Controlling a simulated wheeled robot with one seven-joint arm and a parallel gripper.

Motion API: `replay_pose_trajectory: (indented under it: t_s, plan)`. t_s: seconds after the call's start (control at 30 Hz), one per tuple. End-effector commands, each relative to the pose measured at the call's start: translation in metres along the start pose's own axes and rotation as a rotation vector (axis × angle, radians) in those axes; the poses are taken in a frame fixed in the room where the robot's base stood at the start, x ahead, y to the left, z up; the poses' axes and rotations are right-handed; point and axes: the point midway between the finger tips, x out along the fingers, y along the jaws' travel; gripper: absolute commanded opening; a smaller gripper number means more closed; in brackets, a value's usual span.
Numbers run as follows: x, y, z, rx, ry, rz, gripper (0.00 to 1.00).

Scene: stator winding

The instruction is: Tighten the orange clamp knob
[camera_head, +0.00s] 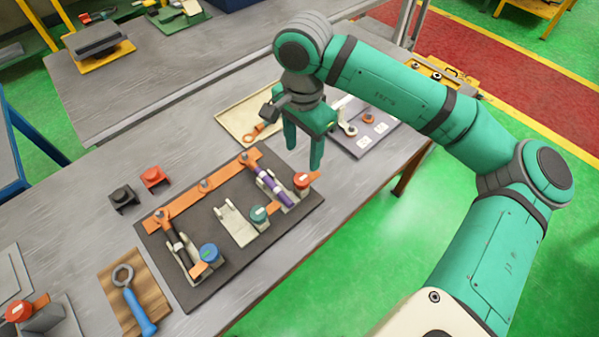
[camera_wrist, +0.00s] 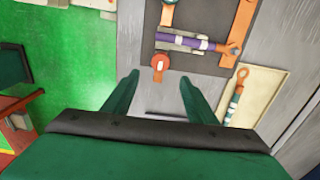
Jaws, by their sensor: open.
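The orange clamp knob (camera_head: 302,180) is a round red-orange knob with a pale mark on top and an orange lever. It stands at the right end of the dark fixture board (camera_head: 240,262), beside a purple-wrapped rod (camera_head: 270,186). My gripper (camera_head: 303,158) points down above the knob, open and empty. In the wrist view the knob (camera_wrist: 159,63) shows between and slightly beyond my two spread fingertips (camera_wrist: 160,78). I see no contact; the exact height gap is hard to tell. The purple rod (camera_wrist: 190,42) lies just past it.
The board also carries a green knob (camera_head: 259,213), a blue knob (camera_head: 208,252) and an orange bar (camera_head: 183,208). A cream tray (camera_head: 225,122) lies behind my gripper. Red (camera_head: 153,177) and black (camera_head: 122,196) blocks and a blue wrench (camera_head: 133,305) lie left. The table's front edge is close.

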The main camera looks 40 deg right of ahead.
Motion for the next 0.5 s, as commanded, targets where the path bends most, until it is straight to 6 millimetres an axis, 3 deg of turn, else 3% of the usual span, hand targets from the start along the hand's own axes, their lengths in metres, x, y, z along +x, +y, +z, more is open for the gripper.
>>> replay_pose_trajectory:
  t_s: [0.5]
  plan:
    - [0.083,-0.001,0.003,-0.002,-0.007,0.000,0.52]
